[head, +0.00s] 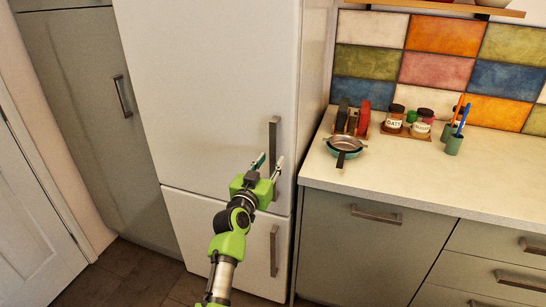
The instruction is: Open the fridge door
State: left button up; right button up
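The white fridge (212,85) stands in the middle of the head view, with a large upper door and a smaller lower door (205,232). Both doors look shut. The upper door's vertical grey handle (273,145) is near its right edge. The lower door has a similar handle (274,250). My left gripper (269,163) is at the lower part of the upper handle, fingers pointing at the door. Its fingers are spread apart, and the handle's lower end lies near or between them; contact cannot be told. My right gripper is not in view.
A tall grey cabinet (85,100) and a white door (30,210) stand on the left. Some floor (130,275) shows clear before the fridge.

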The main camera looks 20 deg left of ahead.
aim_at(272, 158)
pick_arm(q)
jog(key=shift+w, duration=1.6)
grip_shut()
jog(key=shift+s+f, duration=0.1)
jog(key=shift+s, duration=0.05)
